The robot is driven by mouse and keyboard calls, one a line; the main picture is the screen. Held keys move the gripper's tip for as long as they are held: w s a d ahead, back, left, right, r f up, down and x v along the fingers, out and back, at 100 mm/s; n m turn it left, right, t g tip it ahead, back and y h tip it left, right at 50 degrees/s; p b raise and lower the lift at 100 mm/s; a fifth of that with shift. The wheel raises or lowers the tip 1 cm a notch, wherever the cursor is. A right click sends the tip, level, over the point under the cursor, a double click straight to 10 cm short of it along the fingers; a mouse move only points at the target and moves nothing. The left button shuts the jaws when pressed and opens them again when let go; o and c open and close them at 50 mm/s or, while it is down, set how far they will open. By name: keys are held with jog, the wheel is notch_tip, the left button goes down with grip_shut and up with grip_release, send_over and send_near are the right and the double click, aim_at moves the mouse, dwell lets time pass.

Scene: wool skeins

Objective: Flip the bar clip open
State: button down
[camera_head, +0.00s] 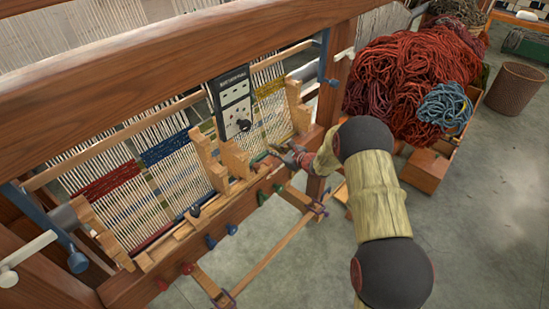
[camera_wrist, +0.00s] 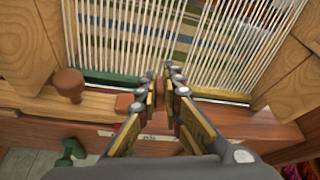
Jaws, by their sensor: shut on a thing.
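In the wrist view a green bar (camera_wrist: 112,77) runs along the foot of the pale warp threads, by the wooden beam. It also shows in the head view (camera_head: 260,158), beside my gripper. In the head view my gripper (camera_head: 281,153) reaches in over the front beam from the right.
A brown knob (camera_wrist: 69,85) stands left of my gripper on the beam (camera_wrist: 40,101). Stepped wooden blocks (camera_head: 236,158) (camera_head: 298,108) stand on either side. A black panel (camera_head: 236,104) rises behind. Open floor (camera_head: 480,210) lies further right.

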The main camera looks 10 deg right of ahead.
aim_at(269, 161)
jog(key=a+n+b, duration=0.1)
jog(key=b, duration=0.4)
jog(key=shift+s+t+h+b, duration=0.3)
jog(key=shift+t+h+b, duration=0.05)
jog(key=shift+t+h, duration=0.05)
jog(key=n+b, duration=0.1)
jog(key=b, duration=0.3)
jog(key=a+n+t+b, duration=0.1)
jog(key=b, duration=0.2)
jog(key=shift+s+r+h+b, duration=0.25)
jog(key=shift+s+h+b, duration=0.1)
jog(key=shift+s+h, duration=0.05)
jog(key=b, duration=0.2)
jog(key=n+b, duration=0.1)
jog(key=b, duration=0.1)
jog(key=shift+s+a+r+n+t+b, duration=0.25)
jog(key=shift+a+r+n+t+b, duration=0.05)
jog(key=shift+t+b, duration=0.1)
jog(key=shift+h, duration=0.3)
jog(key=c, duration=2)
grip_release()
jog(key=shift+r, duration=0.1)
jog(key=shift+o, duration=0.4)
jog(key=v, duration=1.2)
